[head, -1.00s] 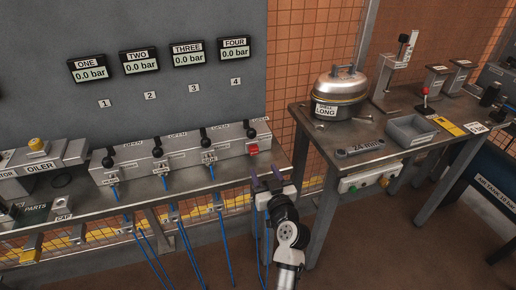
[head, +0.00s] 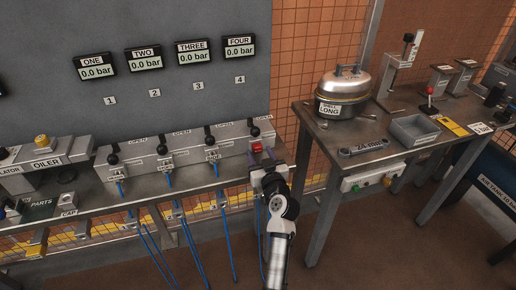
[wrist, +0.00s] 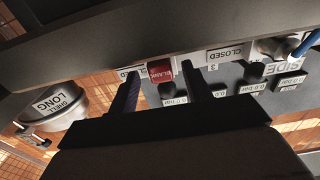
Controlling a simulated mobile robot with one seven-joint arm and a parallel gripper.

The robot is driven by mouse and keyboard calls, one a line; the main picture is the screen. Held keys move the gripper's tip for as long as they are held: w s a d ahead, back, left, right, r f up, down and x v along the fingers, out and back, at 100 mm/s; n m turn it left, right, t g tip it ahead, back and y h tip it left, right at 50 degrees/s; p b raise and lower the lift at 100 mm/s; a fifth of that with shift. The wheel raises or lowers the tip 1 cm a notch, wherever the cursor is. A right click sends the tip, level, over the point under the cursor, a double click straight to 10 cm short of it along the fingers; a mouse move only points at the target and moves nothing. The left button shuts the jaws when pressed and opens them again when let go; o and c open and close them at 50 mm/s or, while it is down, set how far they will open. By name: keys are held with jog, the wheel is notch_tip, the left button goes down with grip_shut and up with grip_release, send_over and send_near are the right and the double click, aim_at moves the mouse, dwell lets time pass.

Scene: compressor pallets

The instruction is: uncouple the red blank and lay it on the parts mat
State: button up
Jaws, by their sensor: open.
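The red blank (head: 257,147) sits at the right end of the grey manifold, below the fourth valve. In the wrist view the blank (wrist: 161,71) has a white BLANK label and shows between my two dark fingers. My gripper (head: 264,160) is open, with its fingertips close to the blank; contact cannot be told. A PARTS label (head: 41,203) marks the left part of the bench; the mat itself is hard to make out there.
Several black-knobbed valves (head: 160,146) line the manifold, with blue hoses (head: 184,235) hanging below.

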jog(key=shift+w+a, duration=0.25)
jog(key=shift+w, duration=0.35)
jog(key=shift+b, duration=0.75)
dwell(0.6)
grip_shut()
dwell(0.4)
jog(key=shift+s, duration=0.15)
jog(key=shift+b+v, duration=0.9)
jog(key=shift+v, duration=2)
